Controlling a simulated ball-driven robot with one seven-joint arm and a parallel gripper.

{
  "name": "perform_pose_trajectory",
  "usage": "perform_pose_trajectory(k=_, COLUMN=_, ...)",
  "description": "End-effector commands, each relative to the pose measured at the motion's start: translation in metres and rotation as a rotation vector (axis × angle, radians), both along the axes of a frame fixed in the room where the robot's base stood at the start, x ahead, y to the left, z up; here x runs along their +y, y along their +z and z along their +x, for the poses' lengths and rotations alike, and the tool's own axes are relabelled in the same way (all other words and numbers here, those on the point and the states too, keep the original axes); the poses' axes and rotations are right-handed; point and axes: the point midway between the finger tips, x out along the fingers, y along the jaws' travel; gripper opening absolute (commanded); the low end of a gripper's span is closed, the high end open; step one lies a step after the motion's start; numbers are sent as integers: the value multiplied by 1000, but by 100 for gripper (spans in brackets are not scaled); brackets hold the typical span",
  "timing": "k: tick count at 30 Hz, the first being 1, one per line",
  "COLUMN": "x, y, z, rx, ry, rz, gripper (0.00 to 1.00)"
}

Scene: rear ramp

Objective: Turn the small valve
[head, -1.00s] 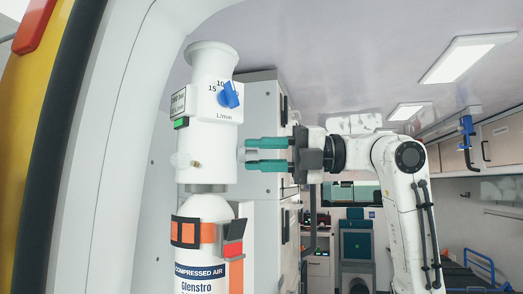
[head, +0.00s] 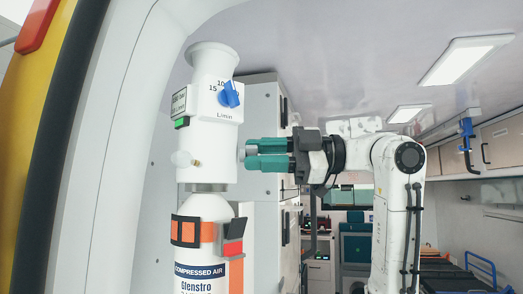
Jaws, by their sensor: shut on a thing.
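The white regulator (head: 208,140) sits upright on top of a compressed air cylinder (head: 203,260) at left of centre. The small valve (head: 241,154) is a pale grey knob on the regulator's right side, and only a bit of it shows at the fingertips. My gripper (head: 248,154) reaches in from the right, level, with its two green fingers closed on the small valve, one above and one below. The fingers hide most of the knob, so its turn angle cannot be told.
A blue dial (head: 229,95) is on the regulator's upper front, and a small pale fitting (head: 183,159) is on its lower left. A grey cabinet (head: 262,105) stands close behind. The vehicle's door frame (head: 95,150) is at left.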

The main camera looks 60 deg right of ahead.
Motion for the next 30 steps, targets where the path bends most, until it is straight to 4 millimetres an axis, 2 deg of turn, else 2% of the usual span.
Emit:
perform_pose_trajectory(k=1, x=1, y=5, z=-1, rx=11, ry=1, rz=38, gripper=0)
perform_pose_trajectory(k=18, x=1, y=5, z=-1, rx=322, ry=2, rz=480, gripper=0)
perform_pose_trajectory(k=30, x=1, y=3, z=-2, rx=491, ry=3, rz=719, gripper=0)
